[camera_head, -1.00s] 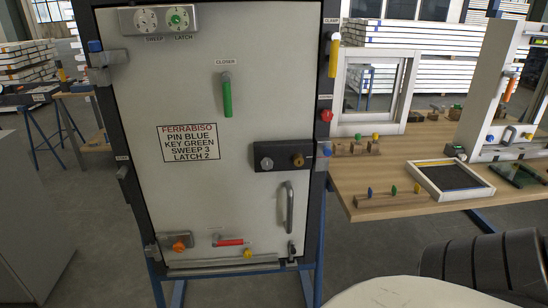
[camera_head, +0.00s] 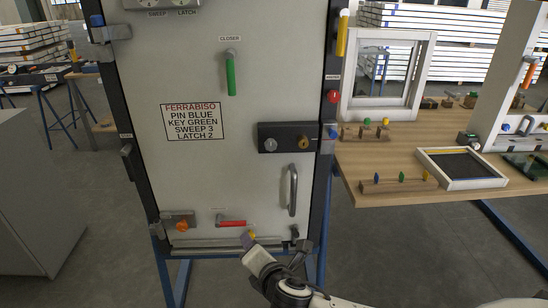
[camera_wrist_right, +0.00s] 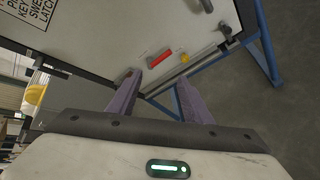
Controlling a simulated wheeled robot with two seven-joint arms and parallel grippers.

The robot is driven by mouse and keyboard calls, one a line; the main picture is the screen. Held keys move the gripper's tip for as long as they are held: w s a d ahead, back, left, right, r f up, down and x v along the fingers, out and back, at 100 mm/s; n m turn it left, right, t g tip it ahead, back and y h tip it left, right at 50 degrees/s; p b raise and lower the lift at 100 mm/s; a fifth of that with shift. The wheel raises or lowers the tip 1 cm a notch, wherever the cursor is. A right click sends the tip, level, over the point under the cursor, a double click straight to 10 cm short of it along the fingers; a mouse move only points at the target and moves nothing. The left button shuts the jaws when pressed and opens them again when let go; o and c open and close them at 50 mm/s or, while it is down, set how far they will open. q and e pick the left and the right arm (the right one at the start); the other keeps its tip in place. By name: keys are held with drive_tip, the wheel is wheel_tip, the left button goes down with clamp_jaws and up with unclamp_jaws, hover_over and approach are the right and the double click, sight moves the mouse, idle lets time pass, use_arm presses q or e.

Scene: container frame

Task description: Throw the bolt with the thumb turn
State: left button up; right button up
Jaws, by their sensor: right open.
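A black lock case (camera_head: 285,137) sits on the right side of the pale door (camera_head: 240,185), with a silver round cylinder (camera_head: 270,145) and a brass knob (camera_head: 303,142) that looks like the thumb turn. A grey case with an orange turn piece (camera_head: 180,225) is at the door's lower left. My right gripper (camera_head: 247,239) is low in front of the door, near a small yellow knob (camera_head: 252,235); contact cannot be told. In the right wrist view my right gripper (camera_wrist_right: 159,84) is open, with nothing between its fingers. My left gripper is out of view.
A red lever (camera_head: 231,223) and a grey pull handle (camera_head: 292,190) stick out from the door; a green handle (camera_head: 231,75) hangs higher. The wooden bench (camera_head: 405,150) with frames and small pegs stands right of the door. A grey cabinet (camera_head: 35,205) is at left.

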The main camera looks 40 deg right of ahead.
sight(271, 146)
drive_tip(key=w+d+r+n+t+h, duration=0.2)
drive_tip(key=w+d+r+n+h, duration=0.15)
drive_tip(key=r, duration=0.55)
drive_tip(key=w+d+r+n+t+h, duration=0.1)
drive_tip(key=w+d+r+n+h, duration=0.15)
drive_tip(key=d+r, duration=0.4)
drive_tip(key=w+d, duration=0.1)
drive_tip(key=w, duration=0.1)
drive_tip(key=w+d+r, duration=0.1)
drive_tip(key=w, duration=0.1)
drive_tip(key=w+d, duration=0.1)
drive_tip(key=w, duration=0.2)
drive_tip(key=shift+d+r, duration=0.3)
drive_tip(key=shift+r, duration=0.05)
drive_tip(key=shift+w+d, duration=0.2)
drive_tip(key=shift+w, duration=0.2)
drive_tip(key=shift+c, duration=0.2)
drive_tip(key=c, duration=1)
